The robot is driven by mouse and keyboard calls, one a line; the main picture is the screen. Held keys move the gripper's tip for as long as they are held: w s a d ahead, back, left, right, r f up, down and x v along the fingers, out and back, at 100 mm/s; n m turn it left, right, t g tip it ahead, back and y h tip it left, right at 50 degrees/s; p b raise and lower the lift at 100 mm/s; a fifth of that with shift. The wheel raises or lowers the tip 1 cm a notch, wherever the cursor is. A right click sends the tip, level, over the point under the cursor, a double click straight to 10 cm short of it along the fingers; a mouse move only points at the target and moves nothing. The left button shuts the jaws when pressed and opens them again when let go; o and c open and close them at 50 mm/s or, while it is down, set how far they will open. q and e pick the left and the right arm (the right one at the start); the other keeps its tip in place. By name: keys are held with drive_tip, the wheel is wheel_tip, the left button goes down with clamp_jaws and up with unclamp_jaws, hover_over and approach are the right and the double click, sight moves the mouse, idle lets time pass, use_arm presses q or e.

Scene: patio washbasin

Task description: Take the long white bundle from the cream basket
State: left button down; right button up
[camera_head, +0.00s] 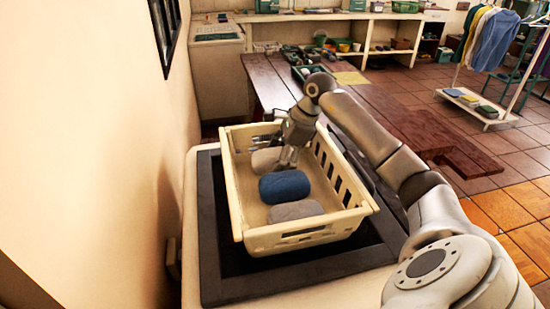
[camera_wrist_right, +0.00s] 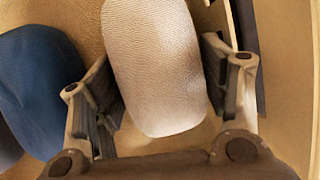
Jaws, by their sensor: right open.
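The cream basket (camera_head: 300,235) stands on a dark-framed counter, with openings in its side walls. In it lie a pale whitish bundle (camera_head: 266,160) at the far end, a blue bundle (camera_head: 285,187) in the middle and a grey bundle (camera_head: 296,210) at the near end. My right gripper (camera_head: 287,163) reaches down into the basket at the pale bundle and partly hides it. In the right wrist view the long white bundle (camera_wrist_right: 155,65) lies between its open fingers, with a finger on each side. I cannot tell whether they touch it. My left gripper is not in view.
The blue bundle (camera_wrist_right: 38,85) lies close beside the left finger in the wrist view. The basket wall (camera_wrist_right: 295,80) is near the right finger. A plain wall (camera_head: 90,140) rises left of the counter. A brown wooden table (camera_head: 275,85) stands beyond the basket.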

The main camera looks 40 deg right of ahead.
drive_tip(key=c, duration=0.8)
drive_tip(key=shift+o, duration=0.2)
drive_tip(key=shift+r, duration=0.15)
